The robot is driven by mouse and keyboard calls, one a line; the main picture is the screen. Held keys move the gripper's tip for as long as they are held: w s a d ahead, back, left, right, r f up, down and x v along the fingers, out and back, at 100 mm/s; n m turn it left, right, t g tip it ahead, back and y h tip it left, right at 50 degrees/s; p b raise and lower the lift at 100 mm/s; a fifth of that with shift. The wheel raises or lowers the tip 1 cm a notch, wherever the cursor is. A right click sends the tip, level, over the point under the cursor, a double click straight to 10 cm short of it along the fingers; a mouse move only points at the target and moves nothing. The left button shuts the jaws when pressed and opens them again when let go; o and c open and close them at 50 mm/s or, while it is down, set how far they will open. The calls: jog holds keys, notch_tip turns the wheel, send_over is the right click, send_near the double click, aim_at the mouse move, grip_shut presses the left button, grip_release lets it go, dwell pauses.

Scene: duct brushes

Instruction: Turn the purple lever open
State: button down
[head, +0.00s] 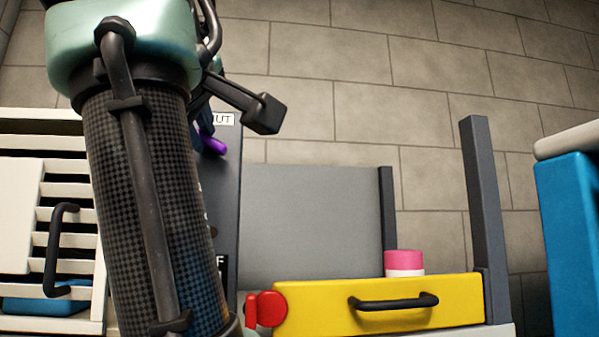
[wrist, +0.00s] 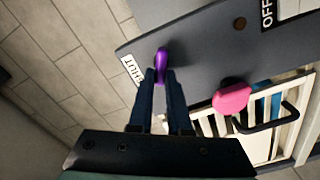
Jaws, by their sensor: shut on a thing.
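The purple lever (wrist: 161,62) is on a dark grey panel (wrist: 205,50), close to a white label reading "SHUT" (wrist: 133,70) in the wrist view. My gripper (wrist: 162,75) has its two dark blue fingers closed on the lever, with its rounded purple end showing between and beyond the fingertips. In the head view, part of the purple lever (head: 212,144) shows below the label near the top of the panel (head: 227,185). My arm hides much of the panel there, and my fingers are mostly hidden.
A pink knob (wrist: 231,98) and an "OFF" label (wrist: 267,14) are near the lever. A yellow drawer (head: 320,312) with a black handle, a red knob (head: 270,309) and a pink-and-white jar (head: 404,262) are to the right. A white slatted unit (head: 75,115) stands left; a blue cabinet (head: 568,240) stands far right.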

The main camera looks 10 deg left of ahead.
jog(key=n, duration=0.5)
jog(key=shift+a+f+n, duration=0.1)
jog(key=shift+f+n, duration=0.1)
jog(key=shift+n, duration=0.1)
dwell(0.4)
jog(key=c, duration=0.9)
grip_release()
jog(key=shift+o, duration=0.2)
jog(key=shift+s+f, duration=0.1)
jog(key=shift+s, duration=0.05)
jog(key=b+v, duration=0.7)
jog(key=v, duration=0.5)
jog(key=shift+s, duration=0.4)
